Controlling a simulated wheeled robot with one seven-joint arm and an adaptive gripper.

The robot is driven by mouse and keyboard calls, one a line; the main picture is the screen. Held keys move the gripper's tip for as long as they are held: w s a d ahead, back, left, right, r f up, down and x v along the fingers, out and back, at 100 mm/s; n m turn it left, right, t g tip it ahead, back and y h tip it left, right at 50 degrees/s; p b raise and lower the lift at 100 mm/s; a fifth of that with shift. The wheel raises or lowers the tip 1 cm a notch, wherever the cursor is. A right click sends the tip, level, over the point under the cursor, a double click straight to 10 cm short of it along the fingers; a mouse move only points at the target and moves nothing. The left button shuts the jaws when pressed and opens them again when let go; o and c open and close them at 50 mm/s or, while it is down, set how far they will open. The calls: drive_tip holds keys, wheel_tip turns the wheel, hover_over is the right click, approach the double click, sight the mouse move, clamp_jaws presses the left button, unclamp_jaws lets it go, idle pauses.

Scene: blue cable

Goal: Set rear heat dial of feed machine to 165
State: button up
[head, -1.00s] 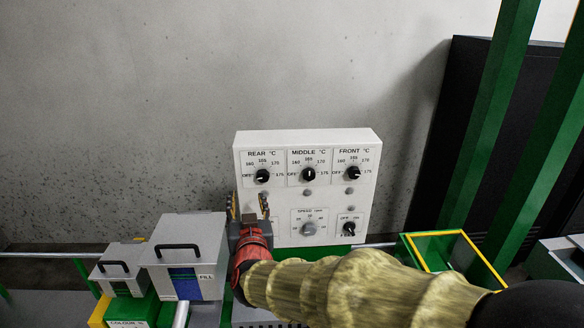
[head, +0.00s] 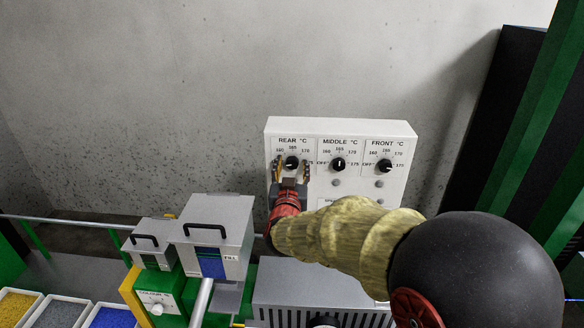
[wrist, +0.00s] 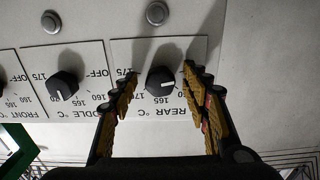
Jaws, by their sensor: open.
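The rear heat dial is a black knob (head: 292,162) at the top left of the white control panel (head: 350,127), under the label "REAR °C". In the wrist view, which is upside down, the same dial (wrist: 161,82) has its white pointer line turned to the right, toward the OFF side and away from the 165 mark. My gripper (head: 292,169) is open in front of the rear dial. In the wrist view the fingers of my gripper (wrist: 160,79) stand on either side of the dial with gaps. The right finger hides the OFF label. Contact is not visible.
The middle dial (head: 338,164) and front dial (head: 385,166) are to the right on the panel, with grey buttons below. A grey lidded hopper (head: 217,240) stands at lower left. My arm hides the lower panel. The wall behind is bare.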

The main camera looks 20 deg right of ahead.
drive_tip(key=c, duration=0.3)
drive_tip(key=c, duration=0.8)
drive_tip(key=shift+c, duration=0.3)
